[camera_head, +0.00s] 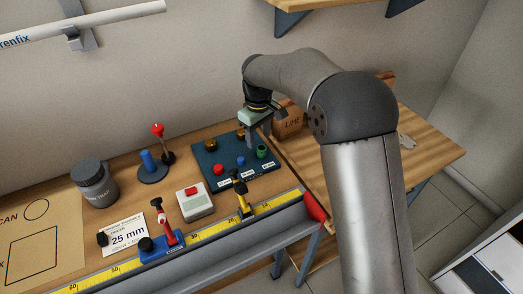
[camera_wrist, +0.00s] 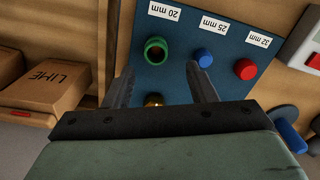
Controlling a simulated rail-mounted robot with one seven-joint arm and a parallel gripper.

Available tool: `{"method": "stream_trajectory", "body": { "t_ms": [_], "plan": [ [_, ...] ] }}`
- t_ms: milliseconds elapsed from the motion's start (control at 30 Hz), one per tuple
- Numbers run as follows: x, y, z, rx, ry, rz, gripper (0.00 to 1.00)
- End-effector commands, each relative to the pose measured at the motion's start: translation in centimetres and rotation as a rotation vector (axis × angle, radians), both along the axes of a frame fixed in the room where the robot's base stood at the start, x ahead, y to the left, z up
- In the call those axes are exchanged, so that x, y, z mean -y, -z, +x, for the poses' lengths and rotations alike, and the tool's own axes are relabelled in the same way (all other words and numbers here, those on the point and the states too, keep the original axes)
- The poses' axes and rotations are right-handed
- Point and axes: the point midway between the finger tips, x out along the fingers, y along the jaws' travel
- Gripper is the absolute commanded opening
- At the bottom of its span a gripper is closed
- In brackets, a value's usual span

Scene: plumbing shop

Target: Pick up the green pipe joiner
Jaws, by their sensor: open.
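The green pipe joiner (camera_wrist: 155,50) is a ring-shaped piece standing on a dark blue board (camera_wrist: 178,77). In the head view the green joiner (camera_head: 262,152) is near the board's right edge. My gripper (camera_wrist: 160,90) is open and empty; in the head view my gripper (camera_head: 251,141) is over the back right part of the board. In the wrist view the green joiner shows beyond the fingertips, between their lines, and apart from them. A brass piece (camera_wrist: 153,100) shows between the fingers, partly hidden by my gripper's body.
A blue piece (camera_wrist: 203,57) and a red piece (camera_wrist: 245,69) stand on the same board. A box marked LIME (camera_head: 289,119) is behind and right of the board.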

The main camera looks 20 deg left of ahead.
Motion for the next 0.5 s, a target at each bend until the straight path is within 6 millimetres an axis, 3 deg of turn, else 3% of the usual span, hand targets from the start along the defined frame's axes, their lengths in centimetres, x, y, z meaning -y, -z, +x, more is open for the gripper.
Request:
{"method": "stream_trajectory", "body": {
  "t_ms": [500],
  "plan": [
    [0.9,5.3,0.0,0.000,0.000,-0.001,0.51]
  ]
}}
